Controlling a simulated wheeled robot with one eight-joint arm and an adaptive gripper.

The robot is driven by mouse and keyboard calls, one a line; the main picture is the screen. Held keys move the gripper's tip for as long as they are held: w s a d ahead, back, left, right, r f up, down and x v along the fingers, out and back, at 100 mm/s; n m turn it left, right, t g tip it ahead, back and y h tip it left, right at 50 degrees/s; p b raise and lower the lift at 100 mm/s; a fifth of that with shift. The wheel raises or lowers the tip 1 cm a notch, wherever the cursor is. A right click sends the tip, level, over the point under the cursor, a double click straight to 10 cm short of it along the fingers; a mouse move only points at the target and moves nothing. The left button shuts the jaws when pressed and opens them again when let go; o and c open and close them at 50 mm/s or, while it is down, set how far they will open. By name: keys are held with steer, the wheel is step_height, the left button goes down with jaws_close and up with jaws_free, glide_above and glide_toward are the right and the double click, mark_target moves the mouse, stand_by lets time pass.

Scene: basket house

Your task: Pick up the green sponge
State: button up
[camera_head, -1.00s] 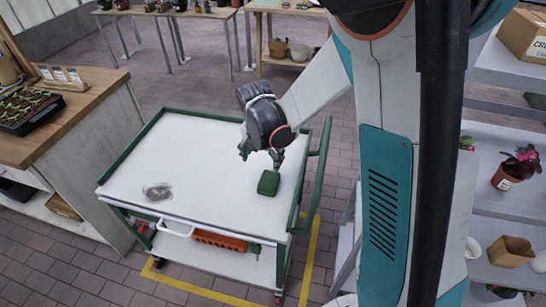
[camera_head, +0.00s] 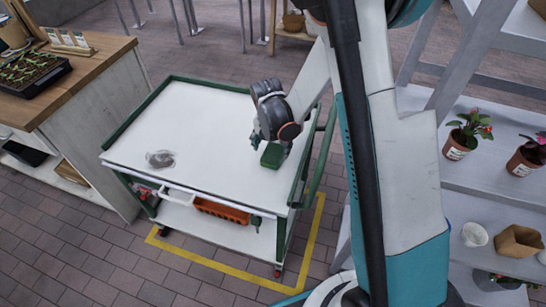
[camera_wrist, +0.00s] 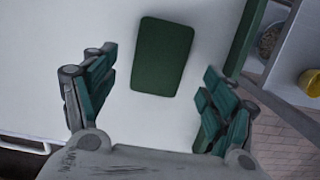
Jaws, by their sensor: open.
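The green sponge (camera_head: 272,155) lies flat on the white top of the cart (camera_head: 200,130), near its right side. In the wrist view the sponge (camera_wrist: 162,56) is a dark green rounded rectangle, slightly tilted, ahead of and between the fingers. My gripper (camera_wrist: 152,100) is open and empty, with one teal-padded finger to each side. In the head view my gripper (camera_head: 272,142) hangs just above the sponge and partly covers its far edge. I cannot tell the exact height gap.
A grey translucent object (camera_head: 160,158) lies on the cart's left part. The cart's green handle (camera_head: 322,150) rises close to the right of my gripper. A wooden counter (camera_head: 70,85) stands at left, and shelves with potted plants (camera_head: 458,143) at right. The cart's middle is clear.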

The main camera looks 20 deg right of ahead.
mark_target(273, 153)
steer(key=f, duration=0.1)
steer(key=f+b, duration=0.1)
steer(key=f, duration=0.1)
steer(key=f+b, duration=0.1)
steer(key=shift+w+d+f, duration=0.25)
steer(key=shift+w+f, duration=0.05)
steer(key=shift+w, duration=0.05)
steer(key=shift+r, duration=0.1)
steer(key=c, duration=0.8)
